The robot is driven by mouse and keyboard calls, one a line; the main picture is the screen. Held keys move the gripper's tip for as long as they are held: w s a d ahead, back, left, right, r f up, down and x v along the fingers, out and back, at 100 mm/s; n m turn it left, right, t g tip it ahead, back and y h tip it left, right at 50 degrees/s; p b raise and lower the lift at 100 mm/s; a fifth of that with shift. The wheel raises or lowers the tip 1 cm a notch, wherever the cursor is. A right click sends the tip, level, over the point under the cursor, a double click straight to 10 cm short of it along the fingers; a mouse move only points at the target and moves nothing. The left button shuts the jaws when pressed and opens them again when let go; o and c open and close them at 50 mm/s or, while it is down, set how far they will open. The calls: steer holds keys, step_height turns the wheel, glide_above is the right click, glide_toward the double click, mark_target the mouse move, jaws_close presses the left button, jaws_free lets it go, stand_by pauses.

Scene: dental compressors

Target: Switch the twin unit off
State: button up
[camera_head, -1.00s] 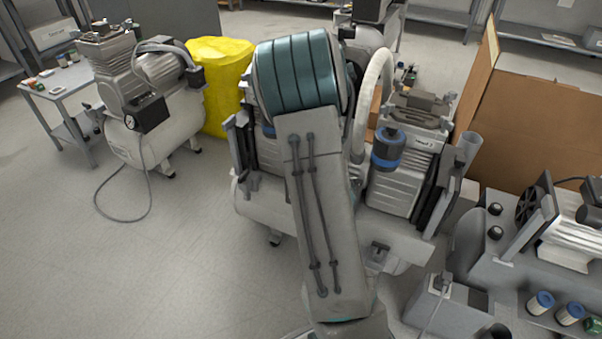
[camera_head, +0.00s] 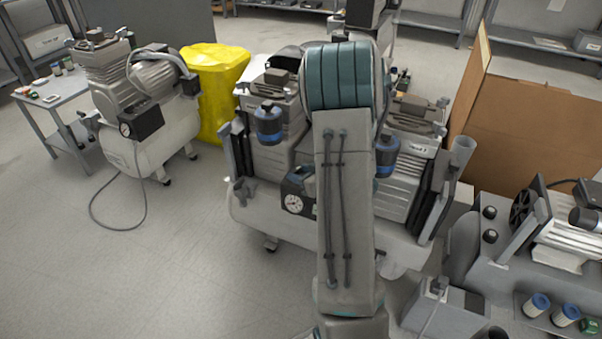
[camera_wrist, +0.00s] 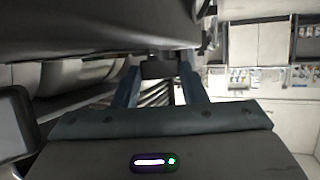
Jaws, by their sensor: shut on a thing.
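The twin unit (camera_head: 262,215) stands in the middle of the head view, with two ribbed pump heads, blue-and-black canisters and a pale tank. Its round pressure gauge (camera_head: 293,203) and a dark box (camera_head: 300,183) show just left of my arm. My arm covers the middle of the unit and hides my gripper in that view. In the wrist view, my gripper (camera_wrist: 160,72) has its two blue fingers at a small dark block (camera_wrist: 158,66), shut on it. A large dark surface fills the upper left there. I cannot tell the switch's position.
Another compressor (camera_head: 150,135) with a trailing hose stands left, before a yellow covered object (camera_head: 213,90). A cardboard box (camera_head: 520,125) is behind right. Grey machinery (camera_head: 500,265) and a small grey box (camera_head: 445,305) crowd the right front. Floor at front left is clear.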

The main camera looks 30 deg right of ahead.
steer(key=o, duration=1)
steer(key=p+v, duration=0.2)
steer(key=v, duration=0.5)
steer(key=shift+w+p, duration=0.1)
steer(key=shift+p, duration=0.2)
steer(key=shift+s+d+r, duration=0.1)
steer(key=shift+s, duration=0.25)
